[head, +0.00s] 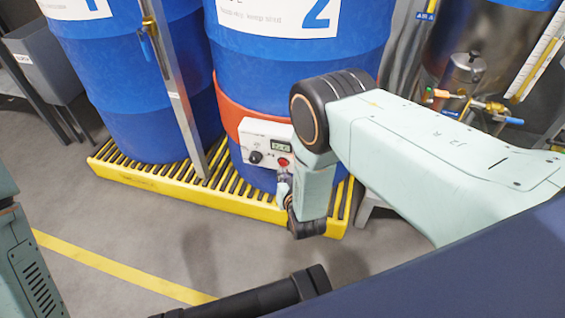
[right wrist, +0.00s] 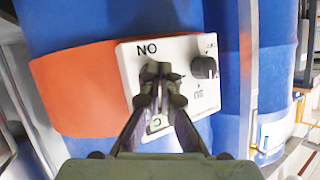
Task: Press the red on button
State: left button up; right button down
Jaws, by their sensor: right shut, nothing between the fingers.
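A white control box (head: 266,134) is fixed to the orange band around the drum marked 2. The head view shows a small display, a black knob (head: 255,157) and the red button (head: 283,162) on its face. My right gripper (head: 284,178) is shut and empty, just below the red button in that view. In the right wrist view, the closed fingertips (right wrist: 161,72) are in front of the box (right wrist: 128,62), by the ON label, which appears upside down. The fingers hide the button there, and contact cannot be told. My left gripper does not show.
The blue drum marked 2 (head: 270,60) and the blue drum marked 1 (head: 130,90) stand on a yellow slatted pallet (head: 225,197). A metal post (head: 178,90) stands before them. Metal tanks with valves (head: 468,98) are at right. Grey floor lies in front.

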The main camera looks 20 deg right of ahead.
jog(key=s, duration=0.1)
jog(key=s+a+p, duration=0.1)
jog(key=s+a, duration=0.1)
jog(key=shift+s+a+p, duration=0.25)
jog(key=shift+s+p, duration=0.05)
jog(key=shift+s, duration=0.1)
